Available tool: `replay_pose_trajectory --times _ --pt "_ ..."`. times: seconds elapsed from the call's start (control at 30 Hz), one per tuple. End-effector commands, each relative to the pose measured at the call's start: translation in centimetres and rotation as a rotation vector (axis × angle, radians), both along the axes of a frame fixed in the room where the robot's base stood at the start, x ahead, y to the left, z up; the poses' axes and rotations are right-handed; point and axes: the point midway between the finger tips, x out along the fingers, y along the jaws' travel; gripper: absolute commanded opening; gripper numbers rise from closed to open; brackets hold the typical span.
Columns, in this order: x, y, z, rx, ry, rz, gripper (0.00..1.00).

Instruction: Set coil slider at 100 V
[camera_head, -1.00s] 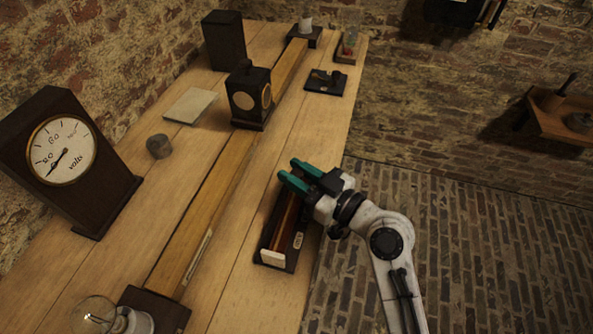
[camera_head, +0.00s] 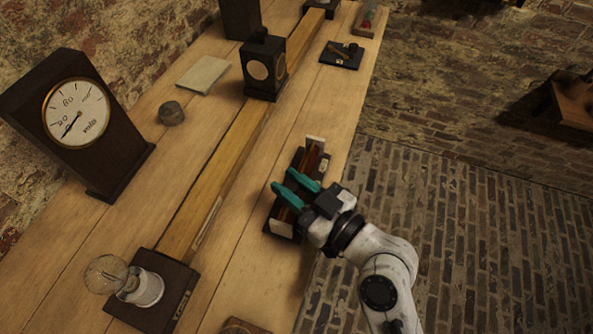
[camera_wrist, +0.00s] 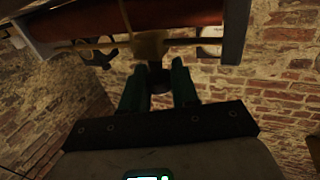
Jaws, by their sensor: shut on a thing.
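The coil (camera_head: 313,158) is a reddish-brown cylinder in a dark frame with pale end plates, lying along the table's right edge. My gripper (camera_head: 284,186) has teal fingers and reaches across the coil's middle from the right; the slider is hidden there in the head view. In the wrist view, my gripper (camera_wrist: 158,88) is shut on the dark knob of the brass slider (camera_wrist: 150,45), which sits on a thin rod beside the coil (camera_wrist: 175,14). The voltmeter (camera_head: 75,113) stands at left. Its needle points to the dial's lower left; the exact reading is unclear.
A lamp (camera_head: 138,287) on a dark base stands at the near end of a long wooden rail (camera_head: 225,170). A dark block with a round pale face (camera_head: 262,70) stands farther along it. A grey lump (camera_head: 171,113) and pale slab (camera_head: 204,75) lie behind.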

Motion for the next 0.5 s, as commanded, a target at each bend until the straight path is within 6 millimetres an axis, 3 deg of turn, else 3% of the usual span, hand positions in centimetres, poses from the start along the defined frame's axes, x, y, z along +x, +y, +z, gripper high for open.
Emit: replay_pose_trajectory --times 0.03,0.2,0.23,0.43,0.5 --pt "0.09 0.13 0.92 0.01 -0.016 0.0 0.0" --pt "0.13 0.12 0.97 0.01 -0.017 0.0 0.0" --pt "0.13 0.12 0.99 0.01 -0.017 0.0 0.32" --pt "0.1 0.06 0.74 0.007 -0.013 0.0 0.51" --pt "0.09 0.04 0.64 0.006 -0.011 0.0 0.52"
